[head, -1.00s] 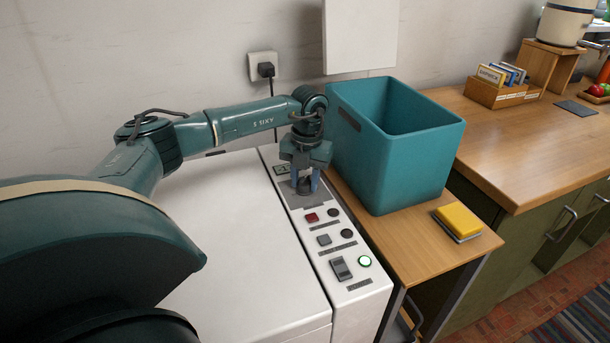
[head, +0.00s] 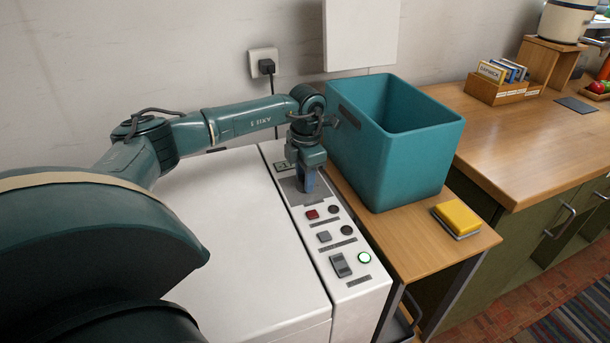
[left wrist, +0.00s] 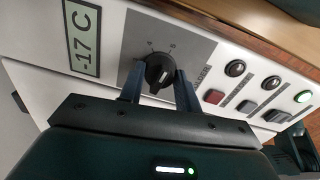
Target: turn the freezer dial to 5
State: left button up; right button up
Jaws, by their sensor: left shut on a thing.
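The white freezer (head: 215,235) has a control strip along its right side. The black dial (left wrist: 160,72) sits on a grey plate (left wrist: 178,38) on that strip, with small numbers around it that I cannot read surely. My left gripper (head: 307,186) points down over the dial. In the left wrist view, its fingers (left wrist: 158,84) lie on both sides of the dial and grip it. A pale mark shows on the dial, but which number it points at is unclear. In the head view, the gripper hides the dial. My right gripper is not in view.
A display (left wrist: 83,36) beside the dial reads about -17 C. A red button (head: 312,214), a grey switch (head: 340,265) and a lit green light (head: 364,257) are on the strip. A teal tub (head: 420,165) stands close right of the gripper. A yellow sponge (head: 457,217) lies nearer.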

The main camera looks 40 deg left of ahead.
pick_arm(q)
jog(key=shift+m, duration=0.3)
dwell(0.4)
jog(key=o, duration=1)
jog(key=r, duration=1.3)
jog(key=shift+s+d+r, duration=0.1)
jog(key=shift+s+d, duration=0.05)
jog(key=shift+d, duration=0.1)
